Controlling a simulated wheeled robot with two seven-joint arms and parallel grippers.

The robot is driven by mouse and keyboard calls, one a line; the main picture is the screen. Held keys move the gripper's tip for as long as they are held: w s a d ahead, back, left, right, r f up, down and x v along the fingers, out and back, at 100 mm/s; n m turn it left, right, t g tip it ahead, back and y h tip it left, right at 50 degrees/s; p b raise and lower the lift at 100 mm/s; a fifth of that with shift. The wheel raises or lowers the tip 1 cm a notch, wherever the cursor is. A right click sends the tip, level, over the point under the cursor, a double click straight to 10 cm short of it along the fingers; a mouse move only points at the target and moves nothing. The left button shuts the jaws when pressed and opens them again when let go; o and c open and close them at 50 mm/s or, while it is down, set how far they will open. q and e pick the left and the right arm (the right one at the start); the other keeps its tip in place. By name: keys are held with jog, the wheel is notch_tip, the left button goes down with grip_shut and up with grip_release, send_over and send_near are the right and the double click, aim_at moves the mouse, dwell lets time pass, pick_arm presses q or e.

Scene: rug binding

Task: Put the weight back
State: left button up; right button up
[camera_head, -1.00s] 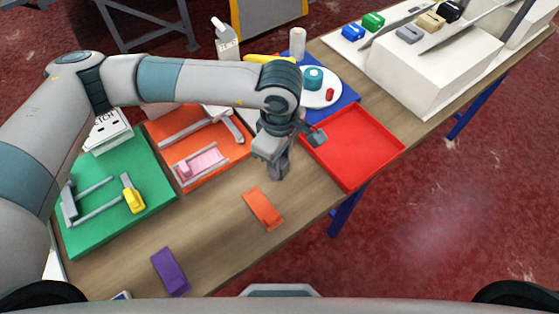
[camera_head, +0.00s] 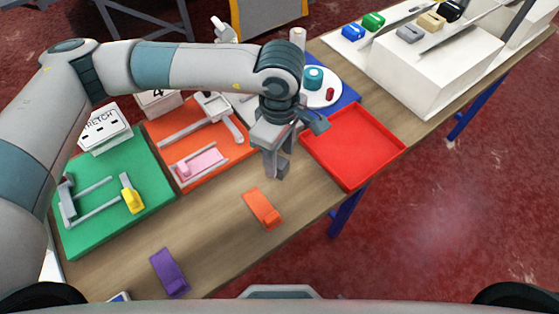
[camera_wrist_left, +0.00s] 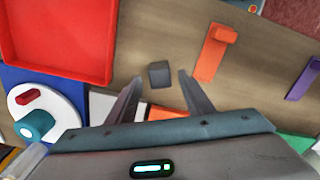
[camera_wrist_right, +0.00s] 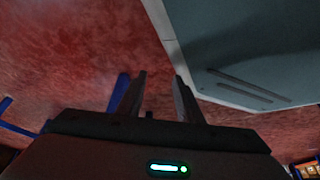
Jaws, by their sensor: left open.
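The weight appears to be a small dark grey block (camera_wrist_left: 159,74) on the bare wood table, seen in the left wrist view. My left gripper (camera_wrist_left: 160,75) is open, its two fingers apart on either side of the block, with visible gaps to it. In the head view my left gripper (camera_head: 275,164) points down at the table between the orange board and the red tray; there the block is hard to tell from the grey fingers. My right gripper (camera_wrist_right: 160,74) is open and empty over the red floor, away from the table.
A red tray (camera_head: 386,138) lies right of the left gripper. An orange clip-like piece (camera_head: 262,208) and a purple one (camera_head: 170,272) lie in front. Orange (camera_head: 163,135) and green (camera_head: 108,228) boards with grey fixtures are left. A white plate (camera_head: 323,98) stands behind.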

aim_at(280, 162)
pick_arm(q)
notch_tip(280, 162, up, 9)
jog(key=b, duration=0.2)
pick_arm(e)
jog(key=w+a+r+t, duration=0.2)
jog(key=w+a+r, duration=0.1)
jog(key=w, duration=0.5)
jog(key=shift+w+a+r+t+y, duration=0.2)
jog(key=shift+w+a+t+y, duration=0.15)
jog(key=shift+w+t+y, duration=0.05)
